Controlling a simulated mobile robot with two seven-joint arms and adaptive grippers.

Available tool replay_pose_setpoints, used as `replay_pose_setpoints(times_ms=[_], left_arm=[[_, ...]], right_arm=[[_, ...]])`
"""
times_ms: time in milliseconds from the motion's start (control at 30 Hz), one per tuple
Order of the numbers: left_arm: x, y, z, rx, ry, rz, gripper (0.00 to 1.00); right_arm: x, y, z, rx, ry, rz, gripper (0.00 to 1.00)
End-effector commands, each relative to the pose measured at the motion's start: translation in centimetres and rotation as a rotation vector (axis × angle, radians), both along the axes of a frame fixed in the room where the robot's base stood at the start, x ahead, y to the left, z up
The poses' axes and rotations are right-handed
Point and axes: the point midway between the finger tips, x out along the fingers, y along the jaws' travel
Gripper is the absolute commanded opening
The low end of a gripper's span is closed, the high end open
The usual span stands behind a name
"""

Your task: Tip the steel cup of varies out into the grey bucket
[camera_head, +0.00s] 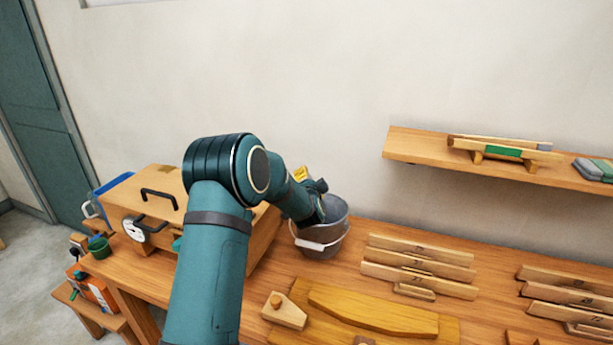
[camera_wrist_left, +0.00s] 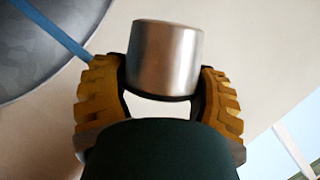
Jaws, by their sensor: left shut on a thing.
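The steel cup (camera_wrist_left: 167,55) is between the yellow fingers of my left gripper (camera_wrist_left: 160,82) in the left wrist view. The fingers are shut on its sides. Its contents are not visible. The grey bucket (camera_head: 322,238) stands on the workbench near the wall in the head view, with a white grip on its handle. My left gripper (camera_head: 302,174) is up at the bucket's rim, partly hidden by my own arm, and the cup cannot be made out there. The inside of the bucket is mostly hidden. My right gripper is in neither view.
A wooden box (camera_head: 145,195) with a black handle and a dial stands left of the bucket. Slotted wooden racks (camera_head: 418,265) lie to its right. A wooden block (camera_head: 285,311) and a curved wooden piece (camera_head: 375,312) lie in front. A wall shelf (camera_head: 480,160) is at upper right.

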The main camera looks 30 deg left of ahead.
Motion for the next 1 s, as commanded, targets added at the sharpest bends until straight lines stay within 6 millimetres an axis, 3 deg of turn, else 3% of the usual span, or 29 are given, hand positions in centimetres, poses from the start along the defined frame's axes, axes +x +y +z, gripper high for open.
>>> replay_pose_setpoints(times_ms=[233, 500, 700, 1000], left_arm=[[0.4, -1.4, -0.8, 0.334, 0.093, -0.002, 0.24], [0.8, -2.8, -1.3, 0.754, 0.205, -0.004, 0.24], [0.9, -3.0, -1.2, 0.887, 0.243, -0.001, 0.24], [0.9, -3.0, -1.1, 0.917, 0.253, 0.001, 0.24]], right_arm=[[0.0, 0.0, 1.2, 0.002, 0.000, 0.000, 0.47], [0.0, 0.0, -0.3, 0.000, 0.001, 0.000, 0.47], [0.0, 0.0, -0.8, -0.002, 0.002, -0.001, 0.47], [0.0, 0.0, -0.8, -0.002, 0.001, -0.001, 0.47]])
